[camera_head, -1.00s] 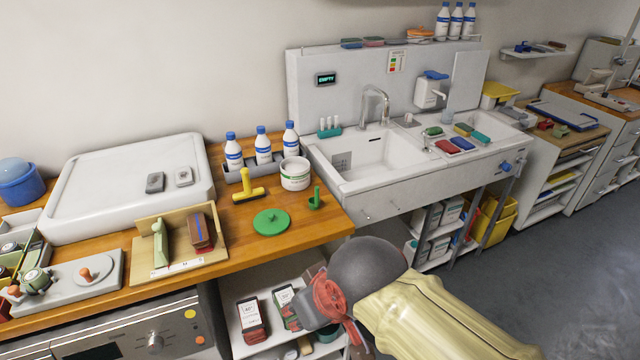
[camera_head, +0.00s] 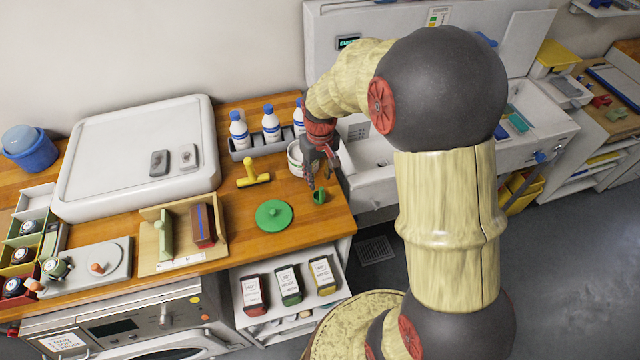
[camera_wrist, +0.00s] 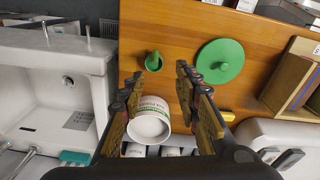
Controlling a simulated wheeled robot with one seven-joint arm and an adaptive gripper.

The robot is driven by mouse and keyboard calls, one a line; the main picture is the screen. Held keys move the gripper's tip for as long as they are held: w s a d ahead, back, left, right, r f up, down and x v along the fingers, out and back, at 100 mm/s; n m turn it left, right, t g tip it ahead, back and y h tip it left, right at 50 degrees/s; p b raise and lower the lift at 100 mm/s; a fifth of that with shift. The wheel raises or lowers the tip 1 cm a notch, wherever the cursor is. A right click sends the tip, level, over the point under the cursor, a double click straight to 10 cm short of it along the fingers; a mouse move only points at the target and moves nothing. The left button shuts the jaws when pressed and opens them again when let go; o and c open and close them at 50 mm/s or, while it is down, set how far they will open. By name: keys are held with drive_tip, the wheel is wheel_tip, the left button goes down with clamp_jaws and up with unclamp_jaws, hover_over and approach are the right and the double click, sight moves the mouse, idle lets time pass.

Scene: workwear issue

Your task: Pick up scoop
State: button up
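The small green scoop (camera_head: 319,196) stands near the right front corner of the wooden counter. It also shows in the wrist view (camera_wrist: 152,62), just beyond the fingertips and toward the left finger. My gripper (camera_head: 319,184) is just above the scoop, pointing down, and partly covers it in the head view. In the wrist view my gripper (camera_wrist: 160,75) is open, with nothing between the fingertips.
A white tub (camera_wrist: 149,124) stands close behind the scoop. A green lid (camera_head: 273,214) with a knob lies to its left. A yellow T-shaped tool (camera_head: 252,174) lies farther left. The sink (camera_wrist: 45,85) adjoins the counter. Bare wood surrounds the scoop's front.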

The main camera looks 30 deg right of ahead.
drive_tip(key=p, duration=0.1)
hover_over(321, 200)
drive_tip(key=shift+g, duration=0.3)
drive_tip(key=f, duration=0.5)
drive_tip(key=shift+w+d, duration=0.35)
drive_tip(key=shift+w, duration=0.05)
wheel_tip(321, 200, down, 6)
drive_tip(key=shift+a+r, duration=0.1)
drive_tip(key=c, duration=0.3)
clamp_jaws()
